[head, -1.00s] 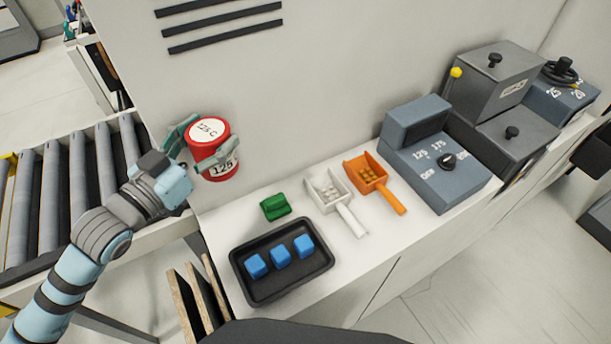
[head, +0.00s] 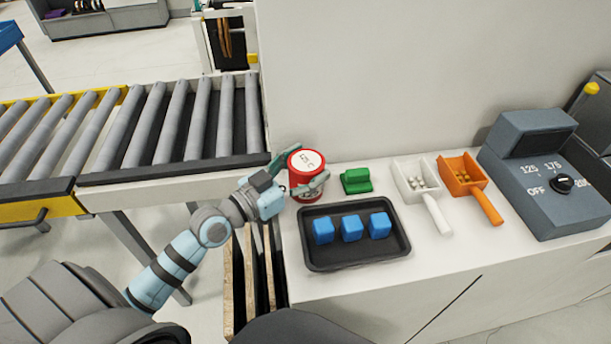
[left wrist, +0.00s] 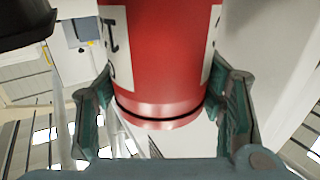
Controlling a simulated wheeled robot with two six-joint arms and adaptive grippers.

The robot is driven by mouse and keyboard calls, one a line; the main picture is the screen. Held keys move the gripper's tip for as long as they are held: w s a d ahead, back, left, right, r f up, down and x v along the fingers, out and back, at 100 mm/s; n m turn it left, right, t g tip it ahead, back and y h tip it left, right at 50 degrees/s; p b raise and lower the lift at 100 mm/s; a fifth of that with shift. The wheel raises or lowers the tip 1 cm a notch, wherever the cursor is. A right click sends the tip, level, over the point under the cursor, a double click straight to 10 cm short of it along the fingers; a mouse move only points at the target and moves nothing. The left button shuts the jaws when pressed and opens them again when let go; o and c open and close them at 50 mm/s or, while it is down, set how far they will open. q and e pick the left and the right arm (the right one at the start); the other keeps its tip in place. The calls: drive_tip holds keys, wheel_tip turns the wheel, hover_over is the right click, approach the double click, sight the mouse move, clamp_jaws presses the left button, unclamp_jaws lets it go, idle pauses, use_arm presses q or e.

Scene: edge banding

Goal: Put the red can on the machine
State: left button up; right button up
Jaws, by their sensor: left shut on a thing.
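The red can (head: 307,162) has a white lid with lettering and a white label. My left gripper (head: 307,182) is shut around its side and holds it upright near the left end of the white machine top (head: 410,262), behind the black tray. In the left wrist view the can (left wrist: 162,75) fills the middle between the two fingers of the left gripper (left wrist: 165,110). I cannot tell from these views whether its base touches the surface. My right gripper is not in view.
A black tray (head: 318,262) with blue blocks lies in front of the can. A green block (head: 356,180), a white scoop (head: 420,190), an orange scoop (head: 467,183) and a grey control box (head: 530,160) stand to the right. A roller conveyor (head: 160,125) lies left.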

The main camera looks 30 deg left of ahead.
use_arm(q)
drive_tip(key=shift+s+r, duration=0.25)
drive_tip(key=shift+s, duration=0.1)
drive_tip(key=shift+w+f, duration=0.15)
drive_tip(key=o, duration=1.4)
drive_tip(key=shift+w+f, duration=0.15)
drive_tip(key=shift+f, duration=0.05)
drive_tip(key=o, duration=0.5)
drive_tip(key=shift+r, duration=0.1)
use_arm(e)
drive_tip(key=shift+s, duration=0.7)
